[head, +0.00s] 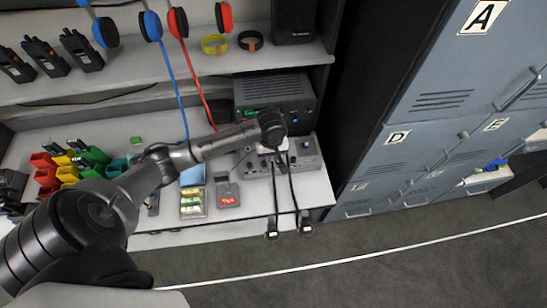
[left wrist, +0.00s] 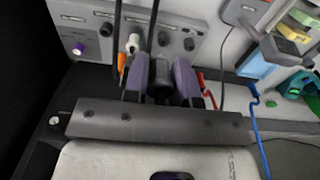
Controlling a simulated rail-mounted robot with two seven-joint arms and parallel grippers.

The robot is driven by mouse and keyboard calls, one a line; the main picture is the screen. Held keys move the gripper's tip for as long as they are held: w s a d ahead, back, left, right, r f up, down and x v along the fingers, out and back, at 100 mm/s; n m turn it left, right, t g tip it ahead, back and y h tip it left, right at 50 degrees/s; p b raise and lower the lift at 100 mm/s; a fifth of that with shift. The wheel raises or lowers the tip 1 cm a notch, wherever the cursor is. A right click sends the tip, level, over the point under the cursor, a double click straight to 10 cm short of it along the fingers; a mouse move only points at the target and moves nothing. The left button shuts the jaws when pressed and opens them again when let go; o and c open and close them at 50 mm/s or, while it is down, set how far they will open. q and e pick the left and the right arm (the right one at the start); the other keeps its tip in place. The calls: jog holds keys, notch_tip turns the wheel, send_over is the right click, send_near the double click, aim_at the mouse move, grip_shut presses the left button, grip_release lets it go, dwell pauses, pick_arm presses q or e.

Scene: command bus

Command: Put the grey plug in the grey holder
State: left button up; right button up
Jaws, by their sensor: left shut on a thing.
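My left gripper (head: 282,146) is over the grey control box (head: 308,163) on the desk. In the left wrist view its purple-padded fingers (left wrist: 160,82) are shut on a dark, rounded piece, which looks like the grey plug (left wrist: 159,88); the fingers hide most of it. In the head view the arm and gripper hide it. I cannot pick out the grey holder with certainty. Beside the fingers in the left wrist view are a white connector (left wrist: 132,43) and an orange piece (left wrist: 124,64) at the box's panel. My right gripper is not in view.
Two black cables (head: 275,190) run from the box over the desk edge to dark hanging ends (head: 271,229) and (head: 305,226). A dark device (head: 275,93) stands behind. A grey case with a red label (head: 227,191) and a battery tray (head: 193,203) lie left. Lockers (head: 420,115) stand right.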

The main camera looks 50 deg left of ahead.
pick_arm(q)
jog(key=a+f+p, duration=0.1)
jog(key=a+f, duration=0.2)
jog(key=a, duration=0.5)
jog(key=a+f+p, duration=0.1)
jog(key=a+f, duration=0.1)
jog(key=a, duration=0.6)
jog(key=shift+f+p, duration=0.35)
jog(key=shift+f, duration=0.05)
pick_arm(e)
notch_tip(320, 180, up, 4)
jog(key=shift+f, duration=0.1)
pick_arm(q)
jog(key=shift+f, duration=0.1)
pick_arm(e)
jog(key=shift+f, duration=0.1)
pick_arm(q)
notch_tip(320, 180, down, 4)
jog(key=b, duration=0.6)
jog(key=shift+a+f, duration=0.1)
jog(key=shift+f, duration=0.75)
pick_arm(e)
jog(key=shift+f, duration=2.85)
pick_arm(q)
jog(key=shift+f+p, duration=0.1)
jog(key=shift+p, duration=1.1)
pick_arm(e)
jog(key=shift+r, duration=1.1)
pick_arm(q)
jog(key=shift+f, duration=1.15)
